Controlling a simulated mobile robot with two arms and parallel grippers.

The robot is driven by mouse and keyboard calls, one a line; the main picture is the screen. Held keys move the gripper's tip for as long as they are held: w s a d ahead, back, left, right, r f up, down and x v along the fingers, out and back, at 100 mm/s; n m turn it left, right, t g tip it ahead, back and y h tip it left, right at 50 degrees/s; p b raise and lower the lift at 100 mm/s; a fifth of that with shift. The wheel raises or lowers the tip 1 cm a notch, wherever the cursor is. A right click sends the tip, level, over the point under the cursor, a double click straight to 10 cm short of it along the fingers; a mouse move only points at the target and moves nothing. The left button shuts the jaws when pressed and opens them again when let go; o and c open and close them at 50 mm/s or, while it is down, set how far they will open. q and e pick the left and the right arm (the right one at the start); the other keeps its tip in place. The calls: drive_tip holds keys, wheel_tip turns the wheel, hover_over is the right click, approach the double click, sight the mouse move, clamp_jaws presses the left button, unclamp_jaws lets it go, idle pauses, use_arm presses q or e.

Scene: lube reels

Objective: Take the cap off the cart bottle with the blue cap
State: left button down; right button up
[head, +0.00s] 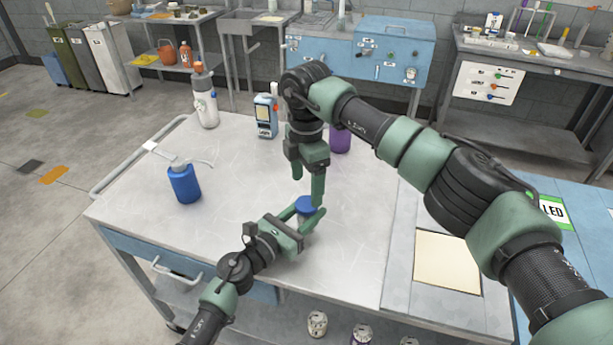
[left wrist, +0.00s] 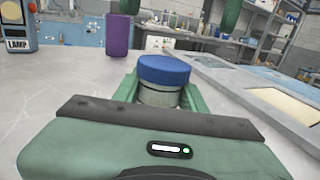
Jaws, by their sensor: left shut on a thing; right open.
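The cart bottle with the blue cap (head: 306,204) stands on the metal cart top (head: 240,240). The blue cap (left wrist: 164,70) is on the bottle's grey body (left wrist: 158,96) in the left wrist view. My left gripper (head: 300,217) is shut on the bottle's body, one finger on each side below the cap. My right gripper (head: 308,182) is open and points down just above the cap, with nothing between its fingers. Most of the bottle's body is hidden by my left gripper in the head view.
A panel with a cream pad (head: 447,262) lies at right.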

sight(307, 203)
drive_tip(key=shift+f, duration=2.6)
